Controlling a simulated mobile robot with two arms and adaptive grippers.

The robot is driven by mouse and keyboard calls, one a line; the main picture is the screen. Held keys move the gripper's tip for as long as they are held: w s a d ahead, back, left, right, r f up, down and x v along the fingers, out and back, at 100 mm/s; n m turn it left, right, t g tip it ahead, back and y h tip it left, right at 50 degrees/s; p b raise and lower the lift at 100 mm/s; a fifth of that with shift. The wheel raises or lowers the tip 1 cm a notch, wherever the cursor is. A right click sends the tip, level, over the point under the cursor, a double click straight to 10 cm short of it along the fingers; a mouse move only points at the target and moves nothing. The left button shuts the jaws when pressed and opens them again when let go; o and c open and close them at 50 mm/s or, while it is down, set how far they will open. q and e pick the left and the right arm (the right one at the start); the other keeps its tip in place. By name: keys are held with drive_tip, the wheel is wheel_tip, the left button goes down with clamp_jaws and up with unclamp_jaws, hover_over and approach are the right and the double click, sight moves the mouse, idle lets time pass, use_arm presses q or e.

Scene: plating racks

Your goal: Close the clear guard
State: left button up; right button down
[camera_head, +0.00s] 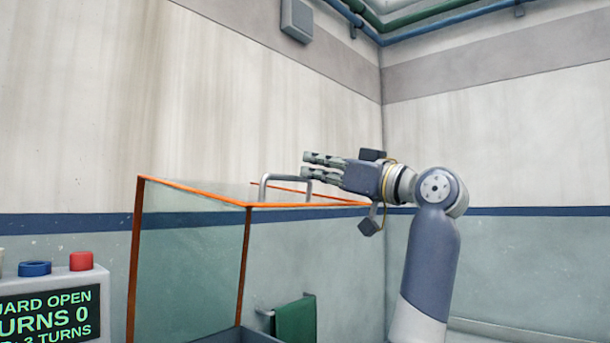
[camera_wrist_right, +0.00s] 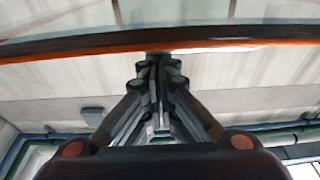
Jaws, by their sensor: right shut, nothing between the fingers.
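The clear guard (camera_head: 188,265) is a see-through box with orange edges, standing raised at the centre left of the head view. A grey bar handle (camera_head: 284,176) sits on its top. My right gripper (camera_head: 306,165) is shut and empty. It points left, just above the guard's top, with its fingertips close to the right end of the handle. I cannot tell whether they touch it. In the right wrist view the gripper's fingers (camera_wrist_right: 158,68) are together, and an orange guard edge (camera_wrist_right: 85,45) crosses beyond them. My left gripper is out of view.
A control box (camera_head: 60,276) at lower left has a red button (camera_head: 81,261) and a blue one (camera_head: 35,268). Its screen (camera_head: 48,314) partly reads "GUARD OPEN" and "TURNS 0". A green towel (camera_head: 295,322) hangs on a wall rail.

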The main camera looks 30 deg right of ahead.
drive_tip(key=s+d+f+t+b, duration=0.1)
drive_tip(key=s+d+f+b, duration=0.2)
drive_tip(key=s+f+b, duration=0.6)
drive_tip(key=shift+s+d+f+b, duration=0.2)
drive_tip(key=shift+f+b, duration=1.1)
drive_tip(key=shift+b, duration=0.3)
